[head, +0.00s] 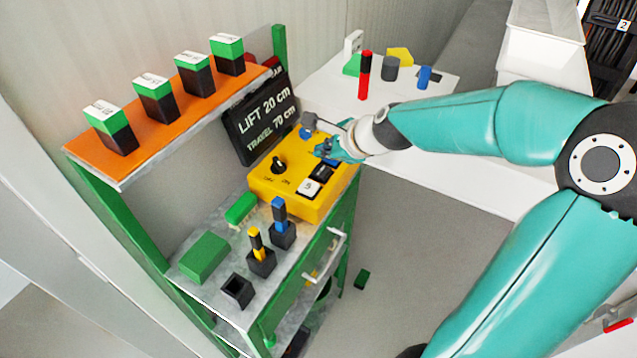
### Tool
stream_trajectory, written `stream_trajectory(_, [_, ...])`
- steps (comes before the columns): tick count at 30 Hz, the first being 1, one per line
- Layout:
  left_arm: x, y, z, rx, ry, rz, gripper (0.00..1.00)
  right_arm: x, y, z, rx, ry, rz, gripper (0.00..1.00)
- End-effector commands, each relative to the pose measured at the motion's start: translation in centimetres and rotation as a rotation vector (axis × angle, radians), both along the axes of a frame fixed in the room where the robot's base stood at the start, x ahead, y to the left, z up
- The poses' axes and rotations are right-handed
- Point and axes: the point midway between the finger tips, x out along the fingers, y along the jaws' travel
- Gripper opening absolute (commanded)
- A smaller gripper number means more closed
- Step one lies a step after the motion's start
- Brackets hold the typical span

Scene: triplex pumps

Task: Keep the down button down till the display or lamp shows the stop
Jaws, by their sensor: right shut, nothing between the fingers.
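The yellow control box (288,196) sits on the green-framed bench. On its top are a black knob (279,165), a white key (309,187) and a black key (322,172). My right gripper (325,152) is shut and empty, low over the far right part of the box. It covers that part, so I cannot tell which button is under it or whether it touches one. The black display (259,119) behind the box reads LIFT 20 cm and TRAVEL 70 cm. My left gripper is not in view.
An orange shelf (148,149) carries several green-and-black blocks. Black holders with a yellow (255,240) and a blue piece (279,212) stand before the box. A white table (435,178) behind my right arm bears a red-and-black cylinder (364,76) and other small pieces.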

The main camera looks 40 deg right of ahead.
Motion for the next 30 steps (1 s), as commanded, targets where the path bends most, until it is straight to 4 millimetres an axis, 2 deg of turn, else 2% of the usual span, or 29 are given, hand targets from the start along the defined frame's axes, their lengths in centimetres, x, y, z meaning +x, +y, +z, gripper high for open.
stream_trajectory(1, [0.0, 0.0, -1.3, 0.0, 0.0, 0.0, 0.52, 0.0, 0.0, -1.3, 0.0, 0.0, 0.0, 0.0])
stream_trajectory(7, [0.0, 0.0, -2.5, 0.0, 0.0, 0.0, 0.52, 0.0, 0.0, -2.6, -0.001, -0.001, 0.0, 0.0])
stream_trajectory(30, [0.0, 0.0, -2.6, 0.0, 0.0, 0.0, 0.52, 0.0, -0.1, -2.7, -0.001, -0.001, -0.001, 0.0])
